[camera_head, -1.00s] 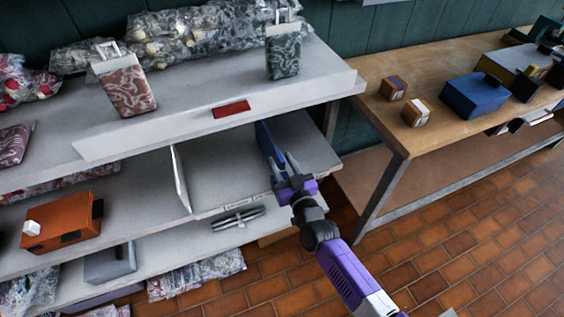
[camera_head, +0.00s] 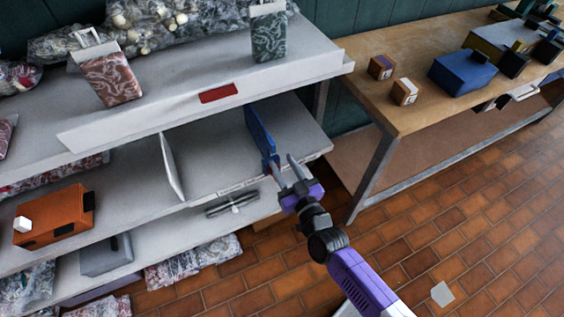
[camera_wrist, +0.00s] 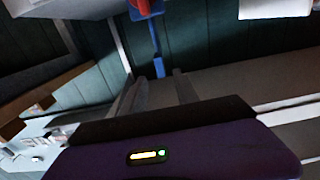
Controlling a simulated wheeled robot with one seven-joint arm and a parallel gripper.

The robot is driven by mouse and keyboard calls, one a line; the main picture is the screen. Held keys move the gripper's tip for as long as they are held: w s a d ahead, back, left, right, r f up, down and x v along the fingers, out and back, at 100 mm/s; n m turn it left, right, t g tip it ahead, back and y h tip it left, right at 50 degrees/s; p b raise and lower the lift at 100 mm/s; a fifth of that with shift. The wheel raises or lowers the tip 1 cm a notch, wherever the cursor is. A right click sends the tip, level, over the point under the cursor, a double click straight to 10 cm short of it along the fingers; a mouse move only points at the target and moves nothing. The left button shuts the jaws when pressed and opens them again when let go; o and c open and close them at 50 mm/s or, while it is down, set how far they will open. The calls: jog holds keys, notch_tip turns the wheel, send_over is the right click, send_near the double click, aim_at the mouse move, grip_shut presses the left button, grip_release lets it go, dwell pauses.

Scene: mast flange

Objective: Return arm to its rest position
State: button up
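My gripper (camera_head: 281,162) is at the front edge of the middle shelf (camera_head: 215,165), at its right end. Its fingers are apart with nothing seen between them, and they also show in the wrist view (camera_wrist: 160,82). A blue upright panel (camera_head: 259,132) stands on that shelf just beyond the fingertips. In the wrist view a blue bar (camera_wrist: 156,45) with a red part at its top lies ahead of the fingers. I cannot tell whether a finger touches the blue panel. My arm reaches up from the lower right.
A white divider (camera_head: 171,165) and an orange box (camera_head: 55,215) are left on the shelves. The upper shelf (camera_head: 195,85) overhangs the blue panel. A wooden table (camera_head: 420,115) with boxes stands right. The tiled floor (camera_head: 450,235) there is mostly clear.

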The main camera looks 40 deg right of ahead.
dwell(0.3)
jog(key=s+a+r+n+y, duration=0.1)
jog(key=s+a+r, duration=0.3)
jog(key=s, duration=0.6)
jog(key=s+a+r+n+g+y, duration=0.1)
jog(key=s+a+r, duration=0.3)
jog(key=s, duration=0.6)
jog(key=s+a+r+n+g+y, duration=0.1)
jog(key=s+a+r+y, duration=0.2)
jog(key=s+r, duration=0.3)
jog(key=shift+s+a+r+n+y, duration=0.35)
jog(key=shift+s+a, duration=0.4)
jog(key=shift+s, duration=1.25)
